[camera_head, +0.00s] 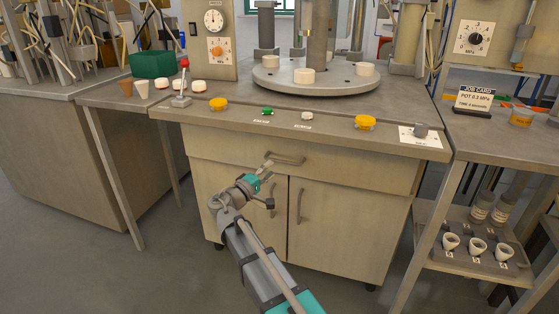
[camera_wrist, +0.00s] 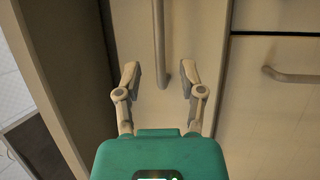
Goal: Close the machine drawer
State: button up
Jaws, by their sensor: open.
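The machine drawer (camera_head: 345,172) is the wide beige front under the worktop, above two cabinet doors. It also shows in the wrist view (camera_wrist: 205,45). I cannot tell clearly how far it stands out. Its bar handle (camera_head: 287,159) is near the middle of the front. In the wrist view the handle (camera_wrist: 159,40) runs upright, its near end between the fingertip lines. My gripper (camera_head: 266,170) is open and empty, close to the left end of the handle. It also shows in the wrist view (camera_wrist: 160,78). I cannot tell whether a finger touches the front.
The doors below have upright handles, the left one (camera_head: 271,205) just under my gripper. The worktop edge (camera_head: 330,140) overhangs above, with yellow-capped items and a round turntable (camera_head: 315,80) on it. A shelf with white cups (camera_head: 478,247) stands at right. Grey floor is clear at left.

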aim_at(280, 162)
jog(key=shift+p+x, duration=0.4)
jog(key=shift+x, duration=2.35)
grip_shut()
